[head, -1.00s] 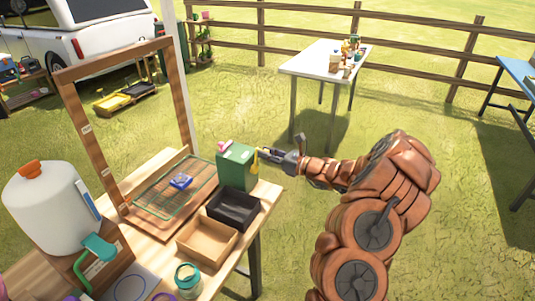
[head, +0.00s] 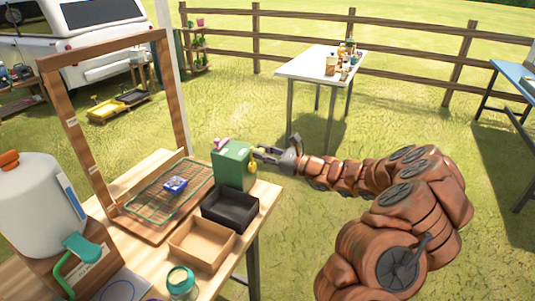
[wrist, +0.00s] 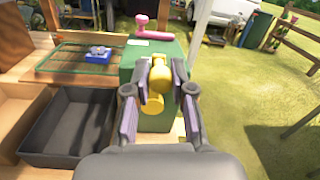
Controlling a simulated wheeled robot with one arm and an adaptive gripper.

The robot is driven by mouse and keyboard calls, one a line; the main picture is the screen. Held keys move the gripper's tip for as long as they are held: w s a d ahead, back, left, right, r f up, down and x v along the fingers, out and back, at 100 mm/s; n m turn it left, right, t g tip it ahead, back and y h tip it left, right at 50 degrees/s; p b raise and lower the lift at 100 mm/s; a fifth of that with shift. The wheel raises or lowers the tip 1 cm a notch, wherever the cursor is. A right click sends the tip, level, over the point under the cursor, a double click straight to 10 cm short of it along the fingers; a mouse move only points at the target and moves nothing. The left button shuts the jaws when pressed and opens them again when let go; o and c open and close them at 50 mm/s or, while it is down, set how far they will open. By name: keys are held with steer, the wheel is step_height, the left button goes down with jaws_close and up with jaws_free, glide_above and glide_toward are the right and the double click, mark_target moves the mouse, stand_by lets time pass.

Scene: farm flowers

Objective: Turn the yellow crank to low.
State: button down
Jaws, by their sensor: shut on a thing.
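The yellow crank (wrist: 155,104) is on the near side of a green box (head: 229,166), which stands at the table's right edge. In the wrist view the crank shows a round yellow hub with a yellow knob above it, between my fingers. My gripper (head: 259,153) reaches the box from the right, and its fingers are closed around the crank. In the wrist view my gripper (wrist: 160,82) hides part of the crank. A pink handle (wrist: 143,27) sits on top of the green box (wrist: 139,60). No low mark is readable.
A black tray (head: 230,209) and a tan tray (head: 202,243) lie beside the green box. A green wire rack (head: 150,205) holds a small blue item (head: 175,184). A wooden frame (head: 118,40) rises behind. Open grass lies right of the table.

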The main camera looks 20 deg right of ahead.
steer(key=shift+f, duration=0.1)
steer(key=c, duration=1)
jaws_free()
steer(key=shift+v, duration=6)
